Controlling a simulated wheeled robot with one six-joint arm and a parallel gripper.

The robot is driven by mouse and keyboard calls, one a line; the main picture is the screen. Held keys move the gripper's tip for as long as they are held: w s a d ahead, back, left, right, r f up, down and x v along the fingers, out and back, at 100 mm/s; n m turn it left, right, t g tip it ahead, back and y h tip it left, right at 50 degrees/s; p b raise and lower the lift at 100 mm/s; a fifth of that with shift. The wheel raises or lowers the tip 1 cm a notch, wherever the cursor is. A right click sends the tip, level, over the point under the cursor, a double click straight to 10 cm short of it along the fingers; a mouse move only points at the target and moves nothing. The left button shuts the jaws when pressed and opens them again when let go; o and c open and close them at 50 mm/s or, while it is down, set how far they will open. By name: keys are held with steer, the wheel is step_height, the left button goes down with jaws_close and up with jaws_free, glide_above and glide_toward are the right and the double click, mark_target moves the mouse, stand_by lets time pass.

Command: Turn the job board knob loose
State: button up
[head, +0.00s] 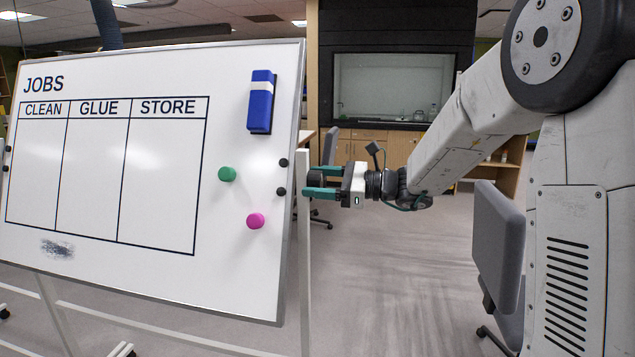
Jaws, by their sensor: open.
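The job board (90,237) is a white tilted panel headed JOBS with CLEAN, GLUE and STORE columns. A dark round knob (315,179) shows beside the board's right edge, near the white stand post. My gripper (306,180) comes in from the right with its two teal fingers open, one above and one below the knob. I cannot tell whether either finger touches it.
The board carries a blue eraser (261,103), a green magnet (227,174), a pink magnet (256,221) and small black round pieces (283,162) near its right edge. A grey chair (498,250) stands at right. Open floor (400,280) lies between.

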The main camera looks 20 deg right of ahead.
mark_target(322, 181)
steer(key=v, duration=0.7)
steer(key=shift+s+d, duration=0.15)
steer(key=shift+d, duration=0.05)
steer(key=shift+w+a+m, duration=0.3)
steer(key=shift+a+m, duration=0.3)
steer(key=shift+m, duration=0.5)
steer(key=shift+w+a, duration=0.15)
steer(key=shift+a, duration=0.05)
steer(key=x, duration=0.7)
steer(key=shift+a, duration=0.1)
